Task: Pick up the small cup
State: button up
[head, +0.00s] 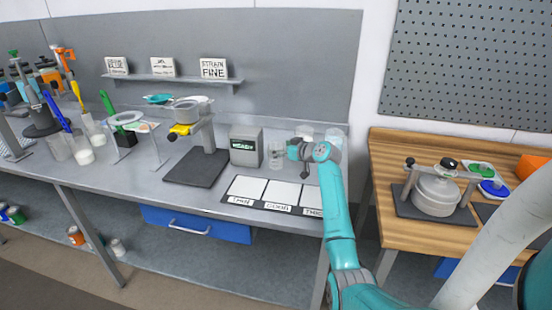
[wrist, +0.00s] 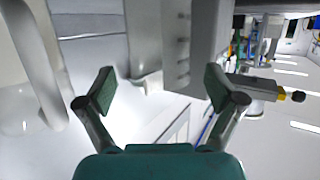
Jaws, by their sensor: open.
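Several clear cups stand at the right end of the grey bench. One small clear cup (head: 277,154) is just left of my gripper (head: 296,151), beside the grey display box; two others stand behind it. I cannot tell for certain which one is the small cup. In the wrist view my gripper (wrist: 158,88) has its two fingers wide apart with nothing gripped between them. A pale, translucent upright shape (wrist: 145,45) lies beyond the fingertips, apparently a cup, not touched by them. A larger pale curved shape fills the left edge there. My arm hides part of the bench end.
The grey display box (head: 246,147) stands left of my gripper. A mat with white cards labelled THIN, GOOD and THICK (head: 283,194) lies in front. A stand with a dark base (head: 197,168) is farther left. A wooden bench (head: 385,165) is to the right.

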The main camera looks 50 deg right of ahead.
jog(key=shift+x, duration=1.2)
jog(key=c, duration=1)
jog(key=shift+r, duration=0.1)
